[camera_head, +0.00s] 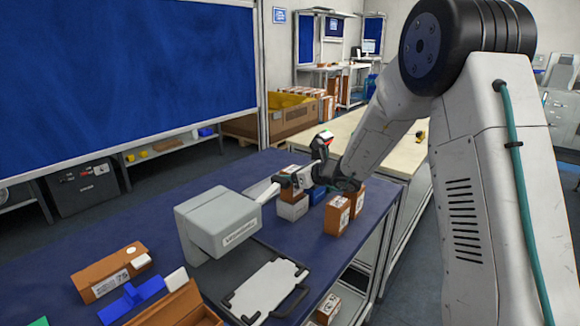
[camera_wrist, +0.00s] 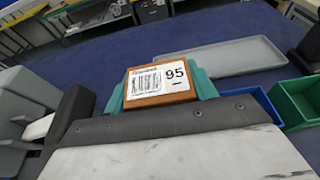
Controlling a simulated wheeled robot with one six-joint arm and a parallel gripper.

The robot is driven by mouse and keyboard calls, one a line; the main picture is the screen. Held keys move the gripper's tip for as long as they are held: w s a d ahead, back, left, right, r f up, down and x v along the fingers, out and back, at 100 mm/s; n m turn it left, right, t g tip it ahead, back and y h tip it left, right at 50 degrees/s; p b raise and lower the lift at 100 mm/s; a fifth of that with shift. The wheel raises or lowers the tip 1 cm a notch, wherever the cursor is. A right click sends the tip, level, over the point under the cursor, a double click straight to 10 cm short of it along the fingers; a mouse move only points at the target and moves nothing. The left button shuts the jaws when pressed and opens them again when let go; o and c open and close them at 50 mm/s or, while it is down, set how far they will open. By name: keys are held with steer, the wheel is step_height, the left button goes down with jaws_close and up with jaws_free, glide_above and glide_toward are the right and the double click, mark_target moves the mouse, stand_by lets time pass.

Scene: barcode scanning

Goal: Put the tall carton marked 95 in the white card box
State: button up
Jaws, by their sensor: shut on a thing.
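The carton marked 95 (camera_wrist: 158,84) is brown with a white barcode label, and the wrist view shows its labelled face. My gripper (camera_wrist: 158,90) is shut on it, with teal pads on both sides. In the head view my gripper (camera_head: 286,183) holds it above the far part of the blue table, just right of the grey scanner unit; the carton is small there and partly hidden. A whitish box (camera_head: 292,208) stands below my gripper; I cannot tell whether it is the white card box.
The grey scanner unit (camera_head: 218,224) stands close left of my gripper. Two brown cartons (camera_head: 338,214) stand to the right.

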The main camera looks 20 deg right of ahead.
mark_target(290, 168)
steer(key=shift+f, duration=2.25)
steer(key=o, duration=0.9)
steer(key=shift+c, duration=0.2)
steer(key=shift+r, duration=3.9)
steer(key=o, duration=0.6)
steer(key=shift+c, duration=0.2)
